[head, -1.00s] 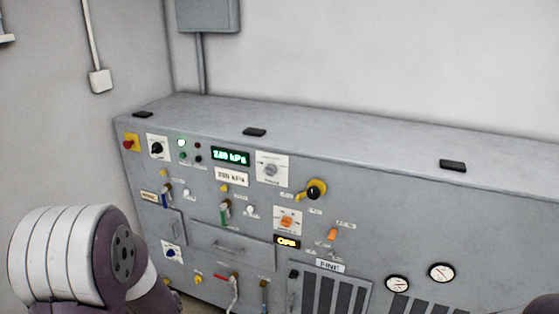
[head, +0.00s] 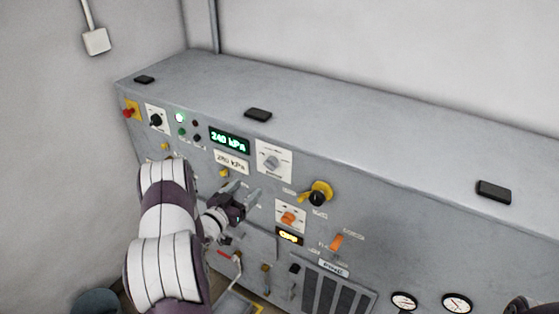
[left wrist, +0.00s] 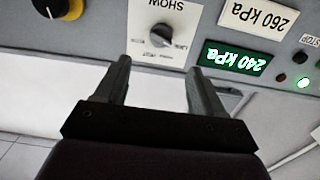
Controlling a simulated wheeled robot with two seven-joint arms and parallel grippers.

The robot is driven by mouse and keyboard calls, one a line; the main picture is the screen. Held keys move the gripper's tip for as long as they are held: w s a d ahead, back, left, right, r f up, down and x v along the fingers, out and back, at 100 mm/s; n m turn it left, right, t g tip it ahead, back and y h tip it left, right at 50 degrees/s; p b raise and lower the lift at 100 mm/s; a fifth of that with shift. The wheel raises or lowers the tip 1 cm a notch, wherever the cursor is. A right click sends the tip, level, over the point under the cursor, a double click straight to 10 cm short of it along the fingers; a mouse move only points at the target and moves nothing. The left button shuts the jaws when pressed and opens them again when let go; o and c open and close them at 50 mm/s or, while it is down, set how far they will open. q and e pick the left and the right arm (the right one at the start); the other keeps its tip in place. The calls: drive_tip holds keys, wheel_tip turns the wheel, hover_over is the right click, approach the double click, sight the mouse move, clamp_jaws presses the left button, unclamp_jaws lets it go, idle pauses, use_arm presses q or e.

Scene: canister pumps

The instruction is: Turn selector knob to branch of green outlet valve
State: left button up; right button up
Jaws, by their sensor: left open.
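A grey selector knob (head: 272,161) sits on a white square plate on the sloped front panel, right of the green display. It also shows in the left wrist view (left wrist: 161,35), upside down, on a plate reading SHOW; its exact setting is too small to tell. My left gripper (head: 254,198) is open and empty, in front of the panel below the knob plate. In the left wrist view its two fingers (left wrist: 158,70) stand apart, with the knob beyond the gap, untouched. The green outlet valve is hidden behind my left arm.
A green display (head: 229,140) reads 240 kPa, with a 260 kPa label (head: 231,162) below. A yellow-and-black knob (head: 318,194), an orange knob (head: 289,217) and an orange lever (head: 337,241) are to the right. A black knob (head: 156,120) is at left. The cabinet top is mostly clear.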

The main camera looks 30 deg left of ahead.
sight(268, 167)
use_arm(q)
drive_tip(key=w+p, duration=0.1)
drive_tip(key=w, duration=0.2)
drive_tip(key=w+p, duration=0.1)
drive_tip(key=w, duration=0.3)
drive_tip(key=w+d+p, duration=0.1)
drive_tip(key=w, duration=0.3)
drive_tip(key=shift+w+r+p, duration=0.1)
drive_tip(key=shift+p, duration=0.25)
drive_tip(key=shift+w+a+r, duration=0.1)
drive_tip(key=shift+w, duration=0.5)
drive_tip(key=c, duration=1)
drive_tip(key=shift+f, duration=0.2)
use_arm(e)
wheel_tip(268, 167, up, 4)
drive_tip(key=shift+a+f, duration=0.1)
